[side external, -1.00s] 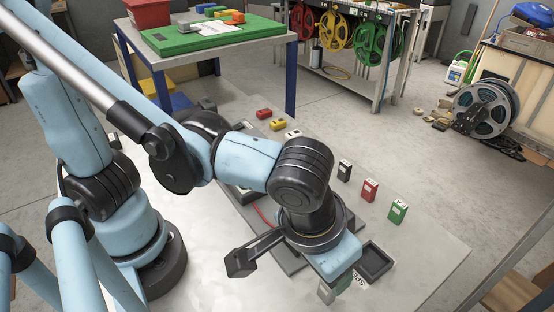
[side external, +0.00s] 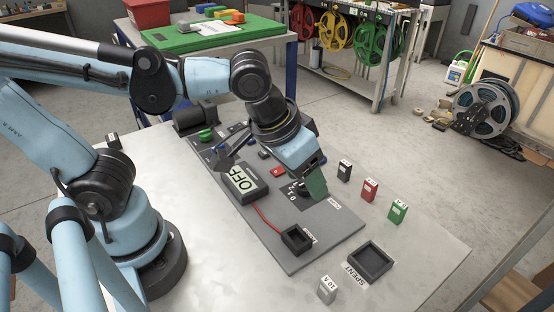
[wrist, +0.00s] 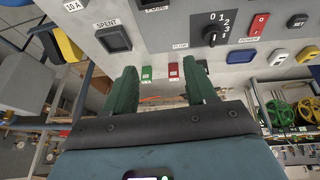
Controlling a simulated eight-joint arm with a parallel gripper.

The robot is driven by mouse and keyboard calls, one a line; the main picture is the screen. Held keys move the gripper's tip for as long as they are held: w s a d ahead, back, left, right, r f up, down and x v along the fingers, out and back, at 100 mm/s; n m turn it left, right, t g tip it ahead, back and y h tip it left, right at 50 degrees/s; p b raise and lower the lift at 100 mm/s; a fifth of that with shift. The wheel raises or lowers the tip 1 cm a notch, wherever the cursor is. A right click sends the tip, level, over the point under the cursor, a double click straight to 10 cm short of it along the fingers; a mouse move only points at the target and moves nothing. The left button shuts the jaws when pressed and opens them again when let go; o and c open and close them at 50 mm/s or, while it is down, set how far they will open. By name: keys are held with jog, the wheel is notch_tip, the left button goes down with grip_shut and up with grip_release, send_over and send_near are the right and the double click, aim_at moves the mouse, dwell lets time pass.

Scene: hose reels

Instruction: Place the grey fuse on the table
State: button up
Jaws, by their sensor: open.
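The grey fuse (side external: 327,290), marked 10 A, stands upright on the pale table (side external: 420,258) near its front edge, left of the SPENT tray. Its labelled face also shows at the top left corner of the wrist view (wrist: 73,6). My gripper (side external: 318,190) is well behind it, above the grey panel (side external: 330,233) near the dial, and apart from the fuse. In the wrist view, my gripper's two green fingers (wrist: 160,72) are spread with nothing between them.
The empty-looking SPENT tray (side external: 372,262) lies right of the fuse. Black (side external: 344,170), red (side external: 369,190) and green (side external: 397,211) fuses stand in a row along the table's right side. The panel carries an OFF display (side external: 243,183) and a small black socket box (side external: 297,240) with a red wire.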

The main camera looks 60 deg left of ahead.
jog(key=w+a+t+y, duration=0.1)
jog(key=a+t, duration=0.1)
jog(key=a, duration=0.9)
jog(key=shift+w+a+f+t, duration=0.15)
jog(key=shift+w+f+t, duration=0.1)
jog(key=shift+w+t, duration=0.05)
dwell(0.5)
